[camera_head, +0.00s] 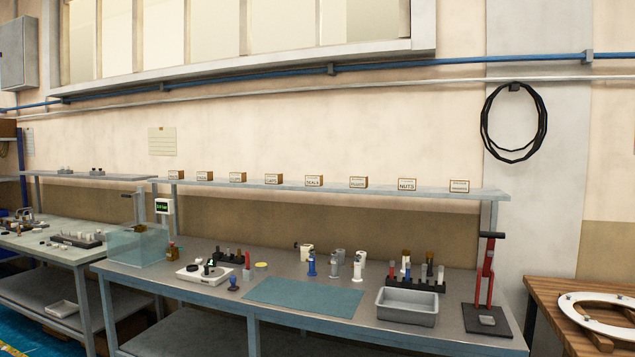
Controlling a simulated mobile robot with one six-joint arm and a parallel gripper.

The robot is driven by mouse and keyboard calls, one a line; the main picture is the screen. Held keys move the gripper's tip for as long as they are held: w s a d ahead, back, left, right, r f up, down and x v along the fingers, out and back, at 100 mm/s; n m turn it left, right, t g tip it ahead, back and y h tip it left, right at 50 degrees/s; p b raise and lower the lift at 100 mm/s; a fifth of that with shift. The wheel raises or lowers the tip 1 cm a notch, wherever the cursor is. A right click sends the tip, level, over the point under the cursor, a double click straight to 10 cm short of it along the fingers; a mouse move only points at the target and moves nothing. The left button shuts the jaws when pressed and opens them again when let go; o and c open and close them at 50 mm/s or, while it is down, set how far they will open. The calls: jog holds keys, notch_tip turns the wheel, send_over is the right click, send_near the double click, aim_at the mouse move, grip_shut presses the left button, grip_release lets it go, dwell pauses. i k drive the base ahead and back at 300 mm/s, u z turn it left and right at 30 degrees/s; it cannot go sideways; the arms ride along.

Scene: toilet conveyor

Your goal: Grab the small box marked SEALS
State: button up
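The small box marked SEALS (314,181) is brown with a white label. It stands on the grey shelf (420,189) above the workbench, in a row of similar small boxes. The label reads roughly "SEALS", though it is small. To its left is the box that seems to read CAPS (273,179), and to its right is another labelled box (358,183). There are gaps on both sides of it. My gripper is not in view.
The workbench below holds a blue mat (303,297), a grey metal bin (407,306), a red press (487,280), a clear tank (137,247) and several small parts. The box marked NUTS (407,185) stands farther right. A wooden table (560,292) is at right.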

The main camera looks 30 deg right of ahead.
aim_at(311, 180)
jog(key=i, duration=0.9)
jog(key=u, duration=0.05)
